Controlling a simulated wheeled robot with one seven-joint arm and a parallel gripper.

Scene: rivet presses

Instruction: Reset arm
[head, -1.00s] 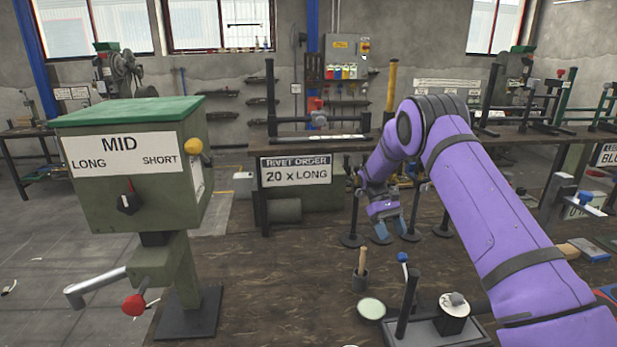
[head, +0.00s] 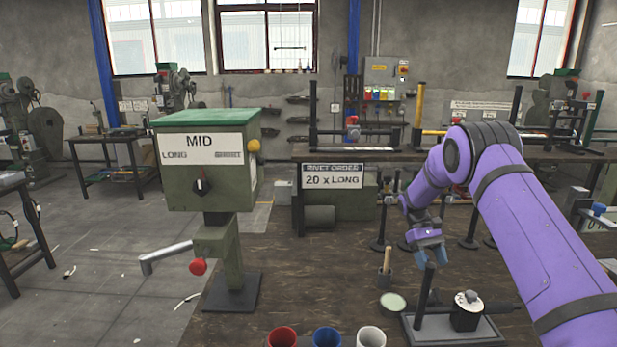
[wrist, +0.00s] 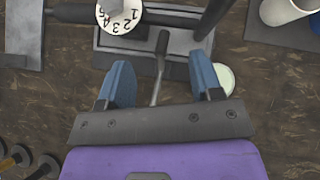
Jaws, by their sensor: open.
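My purple arm reaches in from the right in the head view. My gripper (head: 428,246) hangs above the brown bench (head: 320,275), fingers down, behind a dark post on a grey base plate (head: 455,329). In the wrist view my gripper (wrist: 163,85) shows two blue fingers spread apart with nothing held between them. Below them is the grey base plate (wrist: 112,62) with a numbered white dial (wrist: 119,14), a dark post (wrist: 212,20) and a thin grey lever (wrist: 158,70).
A green rivet press (head: 207,175) marked MID stands at the left, its crank (head: 165,257) sticking out left. Red (head: 282,337), blue (head: 327,337) and white (head: 371,337) cups stand at the front edge.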

